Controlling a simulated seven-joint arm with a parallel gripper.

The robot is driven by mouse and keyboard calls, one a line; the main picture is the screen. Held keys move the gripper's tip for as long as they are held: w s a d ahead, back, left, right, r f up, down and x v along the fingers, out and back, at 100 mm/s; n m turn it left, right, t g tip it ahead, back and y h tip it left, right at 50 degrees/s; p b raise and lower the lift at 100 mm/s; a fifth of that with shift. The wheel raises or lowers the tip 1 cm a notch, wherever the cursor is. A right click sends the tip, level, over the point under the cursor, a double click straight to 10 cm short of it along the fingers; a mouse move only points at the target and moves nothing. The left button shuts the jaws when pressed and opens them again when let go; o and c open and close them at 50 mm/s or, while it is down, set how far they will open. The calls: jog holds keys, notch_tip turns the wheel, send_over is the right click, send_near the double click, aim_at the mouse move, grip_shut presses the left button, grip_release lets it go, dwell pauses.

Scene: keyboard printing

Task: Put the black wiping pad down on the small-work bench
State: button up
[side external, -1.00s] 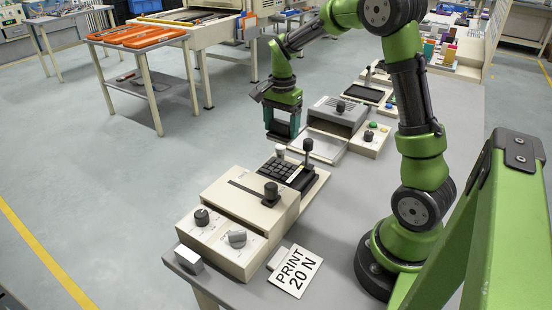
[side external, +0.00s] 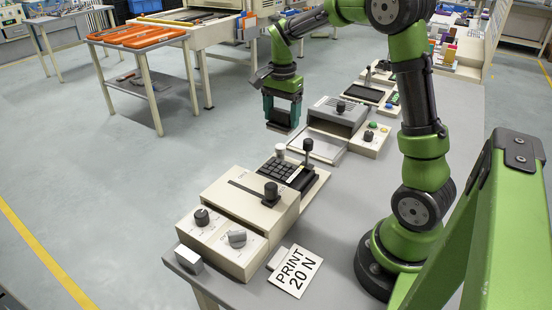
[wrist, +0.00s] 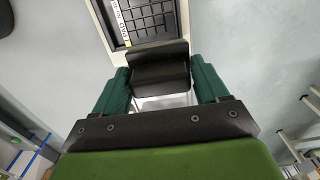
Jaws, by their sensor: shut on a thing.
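My gripper (side external: 281,124) has teal fingers and hangs in the air in the side view, beyond the left edge of the long grey bench (side external: 345,220). In the wrist view my gripper (wrist: 161,82) is shut on the black wiping pad (wrist: 160,66), a dark block held between the two fingers. In the side view the pad (side external: 279,128) is only a small dark strip at the fingertips. It appears clear of any surface. I cannot tell which surface is the small-work bench.
A cream machine with a black keypad (side external: 276,169) stands on the grey bench. A grey-lidded machine (side external: 338,113) stands close right of my gripper. A "PRINT 20 N" card (side external: 296,270) lies in front. A table with orange trays (side external: 138,38) stands back left.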

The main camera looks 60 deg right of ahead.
aim_at(284, 110)
jog(key=r, duration=0.3)
jog(key=shift+s+d, duration=0.2)
jog(key=s+d, duration=0.3)
jog(key=s, duration=0.7)
jog(key=s+d, duration=0.3)
jog(key=s, duration=0.7)
notch_tip(284, 110, down, 14)
jog(key=shift+s+d+r, duration=0.1)
jog(key=shift+d, duration=0.05)
jog(key=shift+f, duration=1.95)
jog(key=shift+f, duration=0.2)
jog(key=o, duration=1.4)
